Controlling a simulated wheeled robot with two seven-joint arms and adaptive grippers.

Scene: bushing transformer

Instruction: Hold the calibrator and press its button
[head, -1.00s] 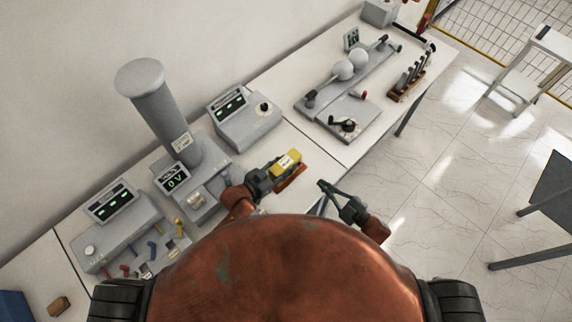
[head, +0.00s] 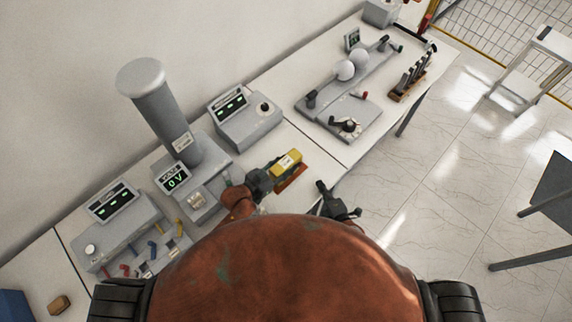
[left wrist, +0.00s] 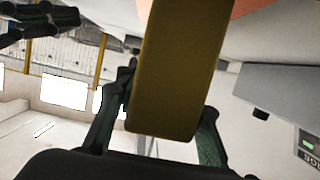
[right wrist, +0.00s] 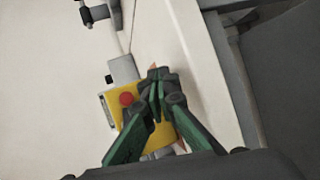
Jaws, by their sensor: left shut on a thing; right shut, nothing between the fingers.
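The calibrator is a yellow box (head: 286,162) held over the near side of the table in the head view. My left gripper (head: 271,177) is shut on it; in the left wrist view the yellow body (left wrist: 175,70) stands between the fingers. In the right wrist view a red round button (right wrist: 126,99) shows on the calibrator's yellow face (right wrist: 133,125). My right gripper (head: 322,187) is shut and empty, right of the calibrator in the head view. In the right wrist view its closed fingertips (right wrist: 157,76) appear beside the button and partly cover the yellow face; contact cannot be told.
A grey column unit (head: 165,120) with a "0 V" display stands left of my left gripper. A grey meter box (head: 245,117) stands behind the calibrator. A device with spheres (head: 345,70) stands on the right table. Open floor (head: 430,190) lies to the right.

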